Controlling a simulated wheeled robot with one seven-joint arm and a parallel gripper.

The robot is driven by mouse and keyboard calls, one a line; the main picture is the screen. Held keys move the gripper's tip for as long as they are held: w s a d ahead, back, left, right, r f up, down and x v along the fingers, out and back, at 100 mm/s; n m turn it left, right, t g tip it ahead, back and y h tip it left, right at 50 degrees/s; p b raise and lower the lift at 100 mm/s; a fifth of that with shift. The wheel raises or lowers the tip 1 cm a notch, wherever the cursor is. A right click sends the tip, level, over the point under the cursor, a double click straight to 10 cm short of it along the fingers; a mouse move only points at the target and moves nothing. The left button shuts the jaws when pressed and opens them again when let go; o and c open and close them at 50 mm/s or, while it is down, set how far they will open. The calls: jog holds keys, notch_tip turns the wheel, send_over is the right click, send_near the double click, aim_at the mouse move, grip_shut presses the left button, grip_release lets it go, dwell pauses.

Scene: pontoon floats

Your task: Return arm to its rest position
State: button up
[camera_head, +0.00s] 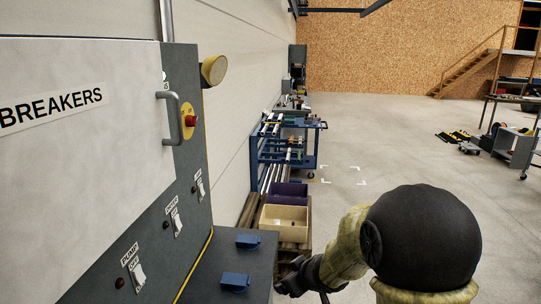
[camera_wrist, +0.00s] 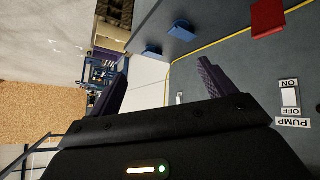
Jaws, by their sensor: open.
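My gripper (camera_wrist: 163,62) is open in the wrist view, its two dark fingers spread with nothing between them. In the head view my gripper (camera_head: 290,277) is low, just right of the dark ledge of the breaker cabinet, partly hidden by my own arm. My arm (camera_head: 345,245) reaches down and to the left from its large dark joint (camera_head: 420,238) at the lower right.
The breaker cabinet (camera_head: 105,110) stands close at left, with a handle (camera_head: 170,118), red button (camera_head: 191,121) and switches (camera_head: 177,222). Blue blocks (camera_head: 247,241) sit on its ledge. A bin (camera_head: 284,220) and blue cart (camera_head: 288,150) stand beyond.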

jog(key=s+d+f+m+g+h+b, duration=0.1)
jog(key=s+d+m, duration=0.3)
jog(key=s, duration=0.6)
jog(key=s+d+f+m+g+h+b, duration=0.1)
jog(key=s+d+f+m+g+h, duration=0.1)
jog(key=s, duration=0.8)
jog(key=d+f+m+g, duration=0.1)
jog(key=d+m+g, duration=0.1)
jog(key=d, duration=0.1)
